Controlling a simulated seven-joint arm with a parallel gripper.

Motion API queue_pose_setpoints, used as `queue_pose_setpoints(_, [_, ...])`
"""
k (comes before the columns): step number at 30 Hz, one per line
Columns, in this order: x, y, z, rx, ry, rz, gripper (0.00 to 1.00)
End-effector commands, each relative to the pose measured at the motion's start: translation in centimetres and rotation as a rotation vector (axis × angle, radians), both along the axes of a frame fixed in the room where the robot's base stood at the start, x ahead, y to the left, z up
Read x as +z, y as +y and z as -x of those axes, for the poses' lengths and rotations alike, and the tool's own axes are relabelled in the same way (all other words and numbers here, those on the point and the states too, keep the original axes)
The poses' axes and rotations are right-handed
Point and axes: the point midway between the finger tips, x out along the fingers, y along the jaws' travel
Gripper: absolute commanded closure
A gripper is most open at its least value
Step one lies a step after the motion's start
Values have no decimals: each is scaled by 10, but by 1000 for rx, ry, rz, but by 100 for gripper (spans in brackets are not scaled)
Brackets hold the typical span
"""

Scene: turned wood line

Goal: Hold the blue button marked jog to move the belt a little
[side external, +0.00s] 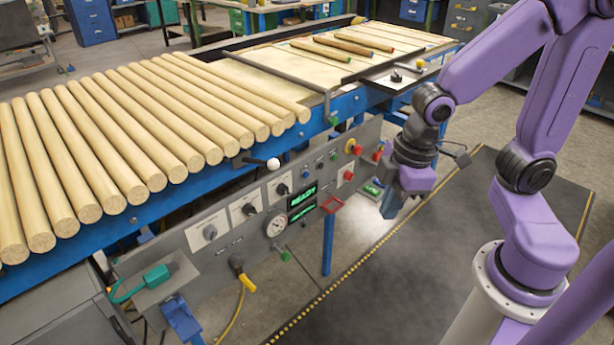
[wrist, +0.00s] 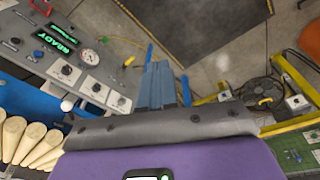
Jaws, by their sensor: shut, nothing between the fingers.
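The control panel (side external: 240,215) hangs on the front of the conveyor. A small blue button (side external: 306,173) sits just above the green READY display (side external: 302,197); any marking on it is too small to read. In the wrist view, a blue button (wrist: 37,54) shows beside the READY display (wrist: 58,38) at the upper left. My gripper (side external: 389,208) points down in front of the panel's right end, apart from the blue button. Its fingers (wrist: 158,75) are together and empty in the wrist view.
A red button (side external: 355,149), other knobs and a gauge (side external: 276,226) crowd the panel. A white ball-ended lever (side external: 273,164) sticks out. Pale wood rods (side external: 130,130) cover the belt's left part. The dark floor mat (side external: 400,290) is clear.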

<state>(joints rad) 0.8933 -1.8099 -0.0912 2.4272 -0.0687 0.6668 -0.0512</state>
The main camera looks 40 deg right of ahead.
Motion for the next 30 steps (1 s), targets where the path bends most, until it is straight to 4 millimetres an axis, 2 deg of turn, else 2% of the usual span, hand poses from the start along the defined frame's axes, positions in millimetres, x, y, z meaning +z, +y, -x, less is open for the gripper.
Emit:
queue_pose_setpoints(1, [-8,2,-18,-23,-16,-6,100])
queue_pose_setpoints(7, [-36,4,-85,-75,-102,-50,100])
queue_pose_setpoints(14, [-74,-12,-157,-125,-195,-97,100])
queue_pose_setpoints(21, [-121,-48,-218,-172,-289,-148,100])
queue_pose_setpoints(30, [-184,-112,-267,-237,-407,-221,100])
